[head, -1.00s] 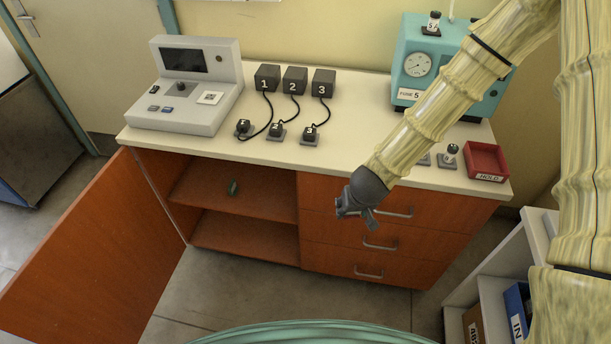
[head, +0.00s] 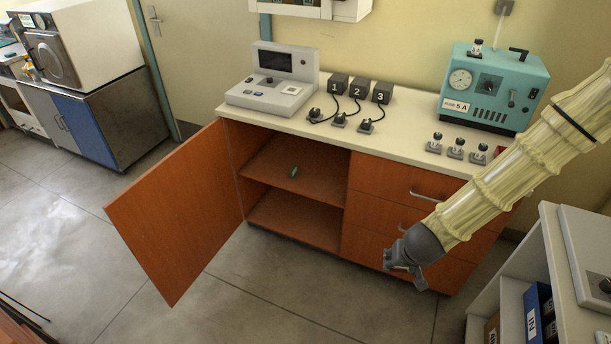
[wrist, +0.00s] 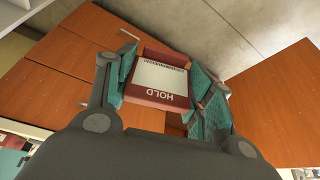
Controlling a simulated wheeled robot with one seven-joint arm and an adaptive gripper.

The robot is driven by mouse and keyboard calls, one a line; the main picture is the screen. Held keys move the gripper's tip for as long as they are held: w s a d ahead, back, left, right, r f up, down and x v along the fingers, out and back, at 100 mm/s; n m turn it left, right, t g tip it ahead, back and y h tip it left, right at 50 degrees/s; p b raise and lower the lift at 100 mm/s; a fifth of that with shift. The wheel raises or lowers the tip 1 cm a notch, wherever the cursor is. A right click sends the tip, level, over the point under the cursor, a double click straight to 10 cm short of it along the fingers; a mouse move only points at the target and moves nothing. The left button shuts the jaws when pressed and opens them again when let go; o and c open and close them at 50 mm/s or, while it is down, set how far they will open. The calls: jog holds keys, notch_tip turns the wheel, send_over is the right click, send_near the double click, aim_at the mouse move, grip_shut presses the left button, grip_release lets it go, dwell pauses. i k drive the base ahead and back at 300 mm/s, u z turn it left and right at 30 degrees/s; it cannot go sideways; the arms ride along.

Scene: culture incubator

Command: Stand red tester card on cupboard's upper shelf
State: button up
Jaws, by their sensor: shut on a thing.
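The red tester card (wrist: 160,78) shows in the wrist view, with a white label, a barcode and the word HOLD. My gripper (head: 405,272) is shut on it, with a teal-padded finger on either side in the wrist view. The card cannot be made out in the head view. The gripper hangs in front of the drawers, to the right of the open cupboard. The cupboard's upper shelf (head: 318,183) is visible through the opening, with a small dark green object (head: 293,171) on it.
The cupboard door (head: 180,215) stands wide open to the left. A white shelf unit (head: 512,290) with binders is close at the right. The drawer handle (head: 425,196) sticks out behind my arm. Floor in front of the cupboard is clear.

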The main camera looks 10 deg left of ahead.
aim_at(316, 186)
jog(key=u, duration=1)
jog(key=i, duration=0.5)
jog(key=u, duration=0.1)
